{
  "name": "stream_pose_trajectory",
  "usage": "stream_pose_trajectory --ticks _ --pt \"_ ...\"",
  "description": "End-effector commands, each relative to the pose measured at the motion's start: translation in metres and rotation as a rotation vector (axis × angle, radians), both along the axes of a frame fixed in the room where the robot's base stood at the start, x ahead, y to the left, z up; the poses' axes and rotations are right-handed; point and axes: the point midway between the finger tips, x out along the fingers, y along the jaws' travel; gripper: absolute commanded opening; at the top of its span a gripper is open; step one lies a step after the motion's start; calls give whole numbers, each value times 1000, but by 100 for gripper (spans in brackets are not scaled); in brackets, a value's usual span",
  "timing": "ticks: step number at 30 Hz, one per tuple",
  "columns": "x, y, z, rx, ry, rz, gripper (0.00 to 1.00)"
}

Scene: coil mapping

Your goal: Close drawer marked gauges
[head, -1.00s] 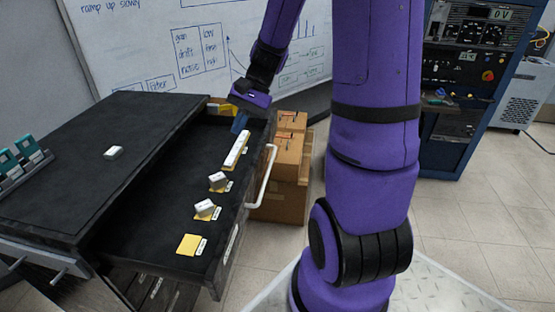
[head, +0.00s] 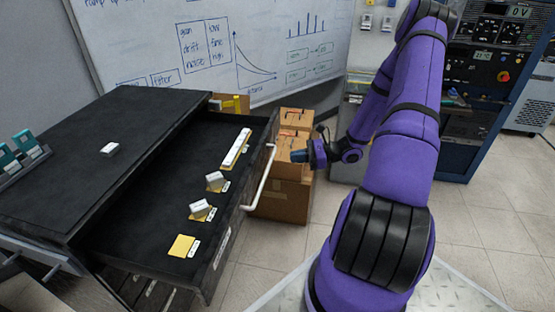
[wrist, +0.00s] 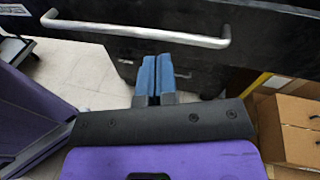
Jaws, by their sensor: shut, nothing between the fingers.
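The dark drawer (head: 160,215) is pulled out of the black cabinet (head: 90,150). Its silver bar handle (head: 262,180) runs along the front face; the handle also shows in the wrist view (wrist: 140,37). A label at the front's upper left in the wrist view (wrist: 12,9) is only partly seen and I cannot read it. My gripper (head: 298,156) is in front of the drawer, to the right of the handle and apart from it. In the wrist view its blue fingers (wrist: 155,75) are together and empty, below the handle and pointing at the cabinet front.
Inside the drawer are yellow pads, two with small white blocks (head: 215,181), and a long white piece (head: 236,147). Stacked cardboard boxes (head: 285,195) stand behind my gripper. A small white block (head: 109,149) lies on the cabinet top. Floor is clear at right.

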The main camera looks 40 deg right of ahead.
Motion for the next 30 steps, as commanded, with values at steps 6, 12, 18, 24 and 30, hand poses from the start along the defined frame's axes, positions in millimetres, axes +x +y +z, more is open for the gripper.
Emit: stream_pose_trajectory --ticks 6,12,18,24,30 --pt "-8 -24 -42 151 10 -182 0" --pt "-9 -31 -55 199 12 -244 0" --pt "5 -20 -56 201 13 -243 0" --pt "33 3 -55 202 13 -241 0" --pt "62 26 -55 201 13 -241 0"
